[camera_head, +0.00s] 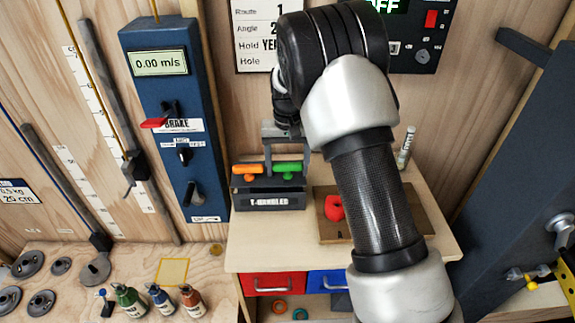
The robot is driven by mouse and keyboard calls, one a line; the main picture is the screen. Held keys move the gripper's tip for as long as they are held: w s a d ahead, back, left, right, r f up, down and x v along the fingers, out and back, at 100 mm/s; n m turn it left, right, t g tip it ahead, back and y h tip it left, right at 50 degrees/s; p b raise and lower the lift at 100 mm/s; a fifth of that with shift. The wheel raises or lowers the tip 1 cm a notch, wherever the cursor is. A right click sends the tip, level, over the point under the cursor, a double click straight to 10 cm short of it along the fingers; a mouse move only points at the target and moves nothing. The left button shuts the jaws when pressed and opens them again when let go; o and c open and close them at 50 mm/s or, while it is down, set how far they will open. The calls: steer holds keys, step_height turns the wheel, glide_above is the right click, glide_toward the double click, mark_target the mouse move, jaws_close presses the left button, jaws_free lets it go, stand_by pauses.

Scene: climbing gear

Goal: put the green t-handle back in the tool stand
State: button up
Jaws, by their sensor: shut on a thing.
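The tool stand (270,203), a dark box labelled "T-HANDLES", stands at the left of the wooden worktop. The green t-handle (290,167) is over the right part of the stand, with its bar level. My gripper (285,163) points down from above and is shut on the green t-handle. The handle's shank is mostly hidden, so I cannot tell how deep it sits in the stand. An orange t-handle (248,170) is in the stand, just left of the green one.
A brown board (328,236) with a red hold (334,207) lies right of the stand, partly behind my arm. A blue control column (172,120) rises close on the left. A small tube (406,148) stands at the back right. Bottles (129,300) stand lower left.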

steer(key=o, duration=1.2)
steer(key=shift+r, duration=0.1)
step_height(320, 180, up, 17)
steer(key=s+d+r+t, duration=0.1)
steer(key=s+d+r, duration=0.3)
steer(key=s+r, duration=0.15)
steer(key=s+d+t, duration=0.1)
steer(key=s+d, duration=0.1)
steer(key=s, duration=0.6)
steer(key=s+d+r+t+p, duration=0.1)
steer(key=s+d+t, duration=0.1)
steer(key=s, duration=0.7)
steer(key=s+d+t, duration=0.1)
steer(key=s+d, duration=0.2)
steer(key=s, duration=0.5)
steer(key=shift+s+d+r+t, duration=0.15)
steer(key=shift+d+t, duration=0.15)
steer(key=shift+d, duration=0.05)
